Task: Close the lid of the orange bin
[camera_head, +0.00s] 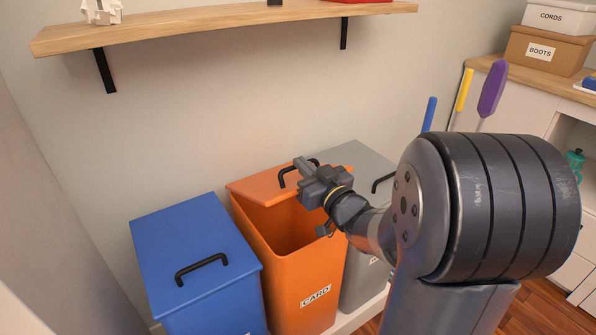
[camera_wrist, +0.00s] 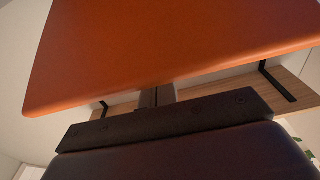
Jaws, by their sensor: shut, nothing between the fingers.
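The orange bin (camera_head: 314,290), labelled "CARD", stands between a blue bin and a grey bin. Its lid (camera_head: 262,187) is partly open: its top and black handle (camera_head: 290,176) show, and the dark inside of the bin is visible below its near edge. My gripper (camera_head: 302,166) is shut and empty at the lid, just right of the handle, hiding the lid's right part. In the wrist view the lid (camera_wrist: 170,45) fills the top as a broad orange panel, close beyond the gripper fingers (camera_wrist: 157,97). I cannot tell whether they touch it.
The blue bin (camera_head: 190,250) with a shut lid is on the left, and the grey bin (camera_head: 362,285) on the right, partly behind my arm. A wooden shelf (camera_head: 230,20) is on the wall above. A white cabinet (camera_head: 520,100) stands at the right.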

